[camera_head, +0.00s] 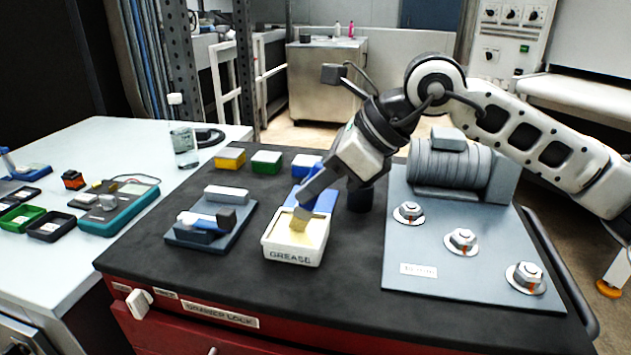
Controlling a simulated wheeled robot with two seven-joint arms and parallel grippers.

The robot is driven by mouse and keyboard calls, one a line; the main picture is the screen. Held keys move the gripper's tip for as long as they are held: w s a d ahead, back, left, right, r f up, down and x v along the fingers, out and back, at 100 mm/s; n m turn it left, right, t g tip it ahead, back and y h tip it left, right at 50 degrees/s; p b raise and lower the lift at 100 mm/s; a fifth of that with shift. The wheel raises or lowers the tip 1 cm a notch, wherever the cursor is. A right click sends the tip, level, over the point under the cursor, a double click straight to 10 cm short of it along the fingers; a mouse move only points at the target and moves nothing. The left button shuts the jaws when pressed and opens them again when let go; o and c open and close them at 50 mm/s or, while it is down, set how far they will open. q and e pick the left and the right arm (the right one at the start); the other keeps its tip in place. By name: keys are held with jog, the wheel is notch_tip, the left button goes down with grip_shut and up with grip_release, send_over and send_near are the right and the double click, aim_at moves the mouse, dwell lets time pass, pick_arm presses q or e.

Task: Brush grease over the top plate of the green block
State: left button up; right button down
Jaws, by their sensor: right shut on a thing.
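My right gripper (314,190) is shut on a brush (301,217), with its fingers pointing down and left over the grease tub. The brush's tan bristle end is down in the white grease tub (292,252), at the yellowish grease; whether it touches the grease is hard to tell. A blue part beside the fingers is partly hidden. The green block (266,167), with a pale top plate (267,156), stands behind the tub, between the yellow block (230,162) and the blue block (304,169). The gripper is apart from it. My left gripper is not in view.
A grey tray (240,238) with tools lies left of the tub. A motor (450,165) and several bolts sit on a grey plate (460,285) at right. A white bench (130,143) at left holds a multimeter (118,206) and a bottle (184,145).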

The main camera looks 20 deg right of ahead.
aim_at(316, 161)
jog(key=shift+f, duration=0.2)
dwell(0.4)
jog(key=shift+r+p, duration=0.35)
jog(key=shift+r, duration=0.05)
jog(key=shift+r+p, duration=1.1)
jog(key=shift+r, duration=0.75)
jog(key=shift+r+p, duration=0.9)
jog(key=shift+r, duration=0.5)
jog(key=shift+f, duration=0.1)
